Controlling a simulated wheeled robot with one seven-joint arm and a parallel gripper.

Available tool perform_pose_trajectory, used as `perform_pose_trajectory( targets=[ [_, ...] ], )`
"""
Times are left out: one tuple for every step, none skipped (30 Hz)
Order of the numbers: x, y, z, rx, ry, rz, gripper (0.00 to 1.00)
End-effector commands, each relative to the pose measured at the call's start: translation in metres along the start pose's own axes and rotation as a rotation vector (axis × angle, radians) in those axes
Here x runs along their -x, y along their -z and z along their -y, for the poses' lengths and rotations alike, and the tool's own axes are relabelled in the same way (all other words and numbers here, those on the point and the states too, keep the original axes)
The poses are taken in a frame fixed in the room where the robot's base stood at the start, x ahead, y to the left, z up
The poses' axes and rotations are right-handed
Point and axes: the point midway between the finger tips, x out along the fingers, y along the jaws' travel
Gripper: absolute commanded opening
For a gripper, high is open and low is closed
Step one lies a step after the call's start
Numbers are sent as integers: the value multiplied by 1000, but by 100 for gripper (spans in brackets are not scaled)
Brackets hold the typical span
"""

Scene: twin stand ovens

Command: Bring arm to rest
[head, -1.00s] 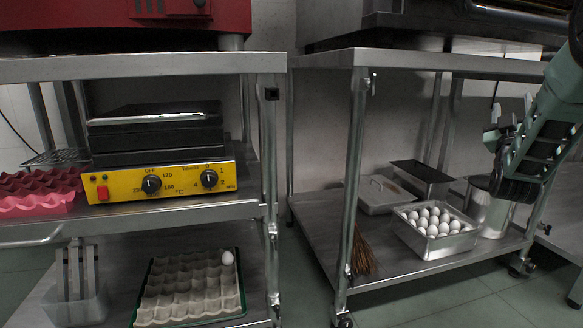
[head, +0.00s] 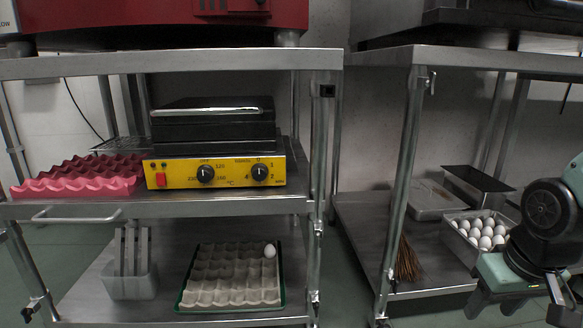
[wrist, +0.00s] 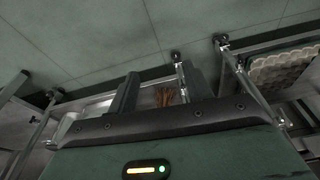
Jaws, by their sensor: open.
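My arm comes in at the right edge of the head view, with my gripper (head: 516,306) low at the bottom right. It is in front of the right stand's lower shelf (head: 362,235). In the wrist view my gripper (wrist: 160,90) shows two dark fingers set apart, with nothing held between them. The brown bristles of a broom-like brush (wrist: 165,97) show beyond the fingers, apart from them.
A metal pan of white eggs (head: 455,228) stands on the right shelf, partly hidden by my arm. The brush (head: 407,262) is by the stand's leg. On the left stand are a yellow-fronted appliance (head: 230,173), pink trays (head: 80,178) and an egg tray (head: 215,291) with one egg.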

Motion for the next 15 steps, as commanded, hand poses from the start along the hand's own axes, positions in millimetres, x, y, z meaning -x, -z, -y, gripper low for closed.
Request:
perform_pose_trajectory(
  targets=[
    [20,1,16,43,14,10,50],
    [28,1,25,67,22,15,50],
    [38,-1,37,99,32,25,50],
    [45,-2,45,124,39,32,50],
    [53,-4,54,150,46,40,50],
    [63,-7,66,186,55,51,50],
    [71,-10,75,212,62,59,50],
    [80,-13,84,241,69,68,50],
    [92,-18,96,281,78,80,50],
    [102,-22,105,313,84,90,50],
    [112,-27,115,347,91,99,50],
    [126,-34,127,392,98,114,50],
    [137,-40,136,426,104,125,50],
    [148,-46,145,463,109,136,50],
    [163,-55,155,512,114,151,50]
  ],
)
